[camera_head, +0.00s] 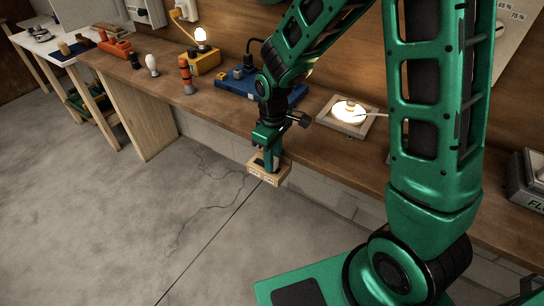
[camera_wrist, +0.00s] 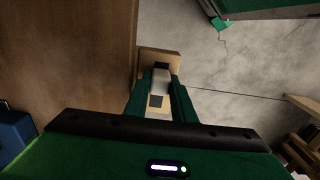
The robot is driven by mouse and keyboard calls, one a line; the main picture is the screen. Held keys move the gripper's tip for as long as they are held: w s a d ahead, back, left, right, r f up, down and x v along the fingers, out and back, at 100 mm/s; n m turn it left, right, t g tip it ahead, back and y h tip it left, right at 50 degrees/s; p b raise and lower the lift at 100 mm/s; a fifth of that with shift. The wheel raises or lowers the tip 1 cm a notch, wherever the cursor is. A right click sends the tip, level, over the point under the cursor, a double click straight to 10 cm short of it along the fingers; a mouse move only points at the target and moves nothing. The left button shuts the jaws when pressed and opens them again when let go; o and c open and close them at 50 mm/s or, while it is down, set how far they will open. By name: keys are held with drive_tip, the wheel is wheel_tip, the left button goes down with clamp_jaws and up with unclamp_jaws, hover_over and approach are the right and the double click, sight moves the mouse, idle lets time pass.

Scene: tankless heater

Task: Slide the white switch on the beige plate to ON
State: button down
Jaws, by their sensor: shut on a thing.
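The beige plate (camera_head: 281,178) is a small block at the front edge of the wooden bench, with small lettering on its near face that is too small to read. In the wrist view its pale rim (camera_wrist: 160,52) and dark slot patches show. My gripper (camera_head: 268,158) points down onto the plate from above. In the wrist view the white switch (camera_wrist: 160,79) sits between my two green fingers, which are shut on it. Dark patches show on both sides of the switch along the slot. In the head view my fingers mostly hide the switch, and I cannot tell which end is ON.
Behind my gripper on the bench stand a blue box (camera_head: 236,84) and a lit round lamp on a square base (camera_head: 348,110). A yellow block with a lit bulb (camera_head: 203,62) is farther left. Grey floor (camera_head: 120,220) in front of the bench is clear.

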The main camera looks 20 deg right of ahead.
drive_tip(key=c, duration=1.8)
unclamp_jaws()
drive_tip(key=shift+s+d, duration=0.15)
drive_tip(key=shift+d, duration=0.15)
drive_tip(key=shift+o, duration=0.2)
drive_tip(key=shift+a, duration=0.1)
drive_tip(key=shift+r, duration=0.15)
wheel_tip(320, 180, up, 10)
drive_tip(key=shift+r, duration=0.25)
drive_tip(key=s+d+r+m, duration=0.3)
drive_tip(key=s+d+m, duration=0.2)
drive_tip(key=s+d, duration=0.4)
drive_tip(key=s+d+r+m, duration=0.3)
drive_tip(key=s+d+m, duration=0.3)
drive_tip(key=d, duration=0.5)
drive_tip(key=s+d+m, duration=0.2)
drive_tip(key=s+m, duration=0.1)
drive_tip(key=s, duration=0.6)
drive_tip(key=shift+s+d, duration=0.2)
drive_tip(key=shift+d, duration=0.05)
